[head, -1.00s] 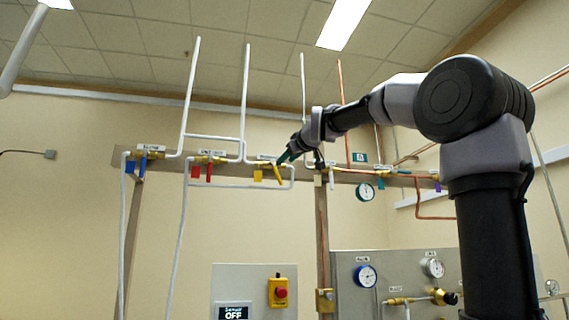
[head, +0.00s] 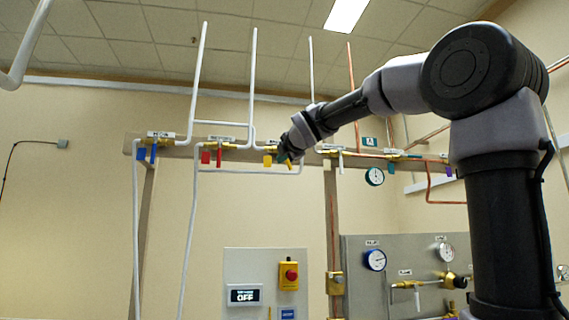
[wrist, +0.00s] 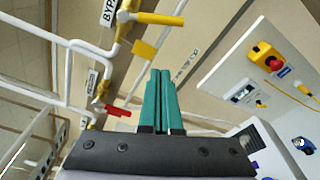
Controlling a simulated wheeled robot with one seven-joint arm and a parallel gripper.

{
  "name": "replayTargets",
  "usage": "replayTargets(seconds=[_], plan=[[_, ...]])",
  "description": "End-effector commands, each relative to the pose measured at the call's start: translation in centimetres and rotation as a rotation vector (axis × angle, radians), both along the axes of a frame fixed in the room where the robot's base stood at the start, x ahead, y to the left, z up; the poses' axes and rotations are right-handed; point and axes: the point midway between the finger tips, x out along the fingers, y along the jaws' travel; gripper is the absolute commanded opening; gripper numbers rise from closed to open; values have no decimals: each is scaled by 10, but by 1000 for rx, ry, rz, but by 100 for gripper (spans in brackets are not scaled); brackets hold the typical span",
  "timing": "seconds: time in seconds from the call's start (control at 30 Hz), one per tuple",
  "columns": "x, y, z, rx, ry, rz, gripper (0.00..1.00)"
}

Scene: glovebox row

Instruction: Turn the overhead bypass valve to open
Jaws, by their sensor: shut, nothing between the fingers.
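The bypass valve sits on the overhead pipe rail, with a yellow lever handle (wrist: 160,18) and a yellow tag (wrist: 143,50) by a label reading "BYPA…" in the wrist view. The lever points away from the pipe, across its run. In the head view the yellow tag (head: 267,160) hangs just left of my gripper (head: 284,158), and the lever is partly hidden by the gripper. My gripper's green fingers (wrist: 161,75) are shut and empty. In the wrist view the fingertips are below the lever and tag in the picture, and I see no contact.
A red-handled valve (head: 219,159) and a blue-handled valve (head: 153,155) are further left on the rail. White pipes run around them. A green-handled valve (head: 393,165) is to the right. Below are an emergency-stop box (head: 289,275) and a gauge panel (head: 400,250).

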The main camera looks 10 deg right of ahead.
Motion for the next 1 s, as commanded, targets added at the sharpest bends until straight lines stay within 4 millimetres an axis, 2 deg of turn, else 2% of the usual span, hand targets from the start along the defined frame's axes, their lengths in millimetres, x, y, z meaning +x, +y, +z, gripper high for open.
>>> replayTargets(seconds=[0.43, 0.5, 0.7, 1.0], plan=[[94, 12, -7, 7, 4, -1, 0], [87, 3, -1, 9, 1, -1, 0], [83, -13, 5, 9, 2, -2, 0], [80, -24, 10, 8, 2, 0, 0]])
